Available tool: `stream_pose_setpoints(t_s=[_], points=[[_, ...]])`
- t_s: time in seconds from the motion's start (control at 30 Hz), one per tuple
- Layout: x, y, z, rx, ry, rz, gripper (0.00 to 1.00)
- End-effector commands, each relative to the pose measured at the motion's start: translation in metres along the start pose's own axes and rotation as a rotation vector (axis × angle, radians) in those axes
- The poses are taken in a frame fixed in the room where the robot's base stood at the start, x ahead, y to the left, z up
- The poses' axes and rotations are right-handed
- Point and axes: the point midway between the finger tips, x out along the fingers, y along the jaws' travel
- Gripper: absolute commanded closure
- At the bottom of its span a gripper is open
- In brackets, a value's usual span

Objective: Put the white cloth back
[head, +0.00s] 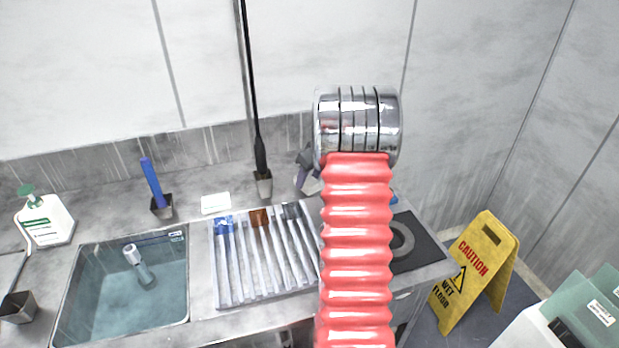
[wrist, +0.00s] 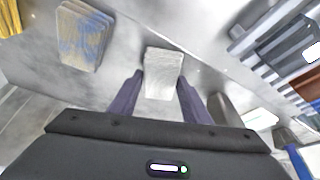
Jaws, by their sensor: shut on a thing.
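My gripper (wrist: 162,78) has its two dark purple-grey fingers on either side of a white cloth (wrist: 165,62) in the wrist view. It is shut on the cloth, a small folded-looking block above or at the grey counter; contact with the counter cannot be told. In the head view my gripper (head: 306,168) shows only partly, at the left of my red-sleeved arm, right of the slotted rack, with the rest hidden behind the arm.
A slotted rack (head: 214,270) lies left of my arm, beside a sink (head: 110,295). A white pad (head: 215,203) and a holder with a blue rod (head: 152,184) stand behind. A stained block (wrist: 84,36) lies near the cloth. A yellow caution sign (head: 474,270) stands right.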

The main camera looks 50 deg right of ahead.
Motion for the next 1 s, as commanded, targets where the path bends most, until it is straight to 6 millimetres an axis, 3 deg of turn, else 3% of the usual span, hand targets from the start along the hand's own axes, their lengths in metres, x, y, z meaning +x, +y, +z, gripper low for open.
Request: stream_pose_setpoints(t_s=[0.27,0.3,0.53,0.83,1.0], points=[[0.002,0.000,0.001,0.000,0.000,-0.001,0.78],[0.002,0.000,0.000,0.000,0.000,-0.001,0.54],[0.001,-0.001,0.000,-0.001,0.000,-0.001,0.38],[0.000,-0.001,-0.001,-0.001,0.000,0.000,0.38],[-0.012,0.000,-0.001,-0.001,0.000,0.000,0.38]])
